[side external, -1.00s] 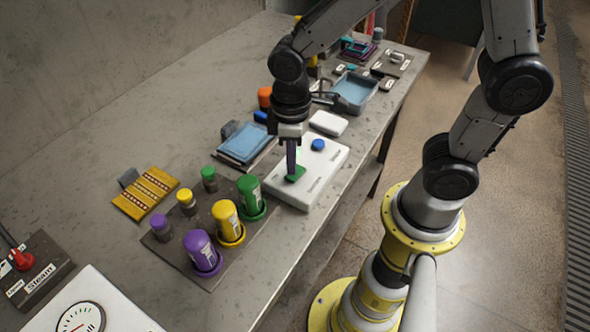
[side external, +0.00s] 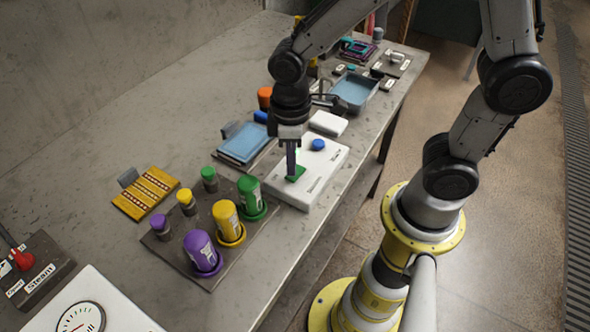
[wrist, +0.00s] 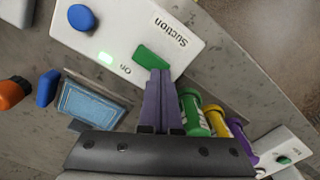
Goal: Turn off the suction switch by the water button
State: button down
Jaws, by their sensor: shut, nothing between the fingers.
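A white panel (side external: 325,167) lies near the table's front edge; it also shows in the wrist view (wrist: 196,42) with the word "Suction". It carries a green switch (side external: 298,173), seen in the wrist view (wrist: 153,58) just beyond my fingertips. A blue button (side external: 318,144) sits on the same panel, in the wrist view at the upper left (wrist: 81,17). My gripper (side external: 291,174) is shut and empty, pointing down at the switch. I cannot tell whether the tips touch it.
A board with purple, yellow and green bottles (side external: 228,220) stands to the left of the panel. A blue tray (side external: 243,142) and an orange-capped item (side external: 265,97) lie behind. A white block (side external: 328,123) and a blue bin (side external: 356,91) are further right.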

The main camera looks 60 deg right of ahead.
jog(key=shift+f, duration=0.75)
dwell(0.3)
jog(key=shift+r, duration=3.55)
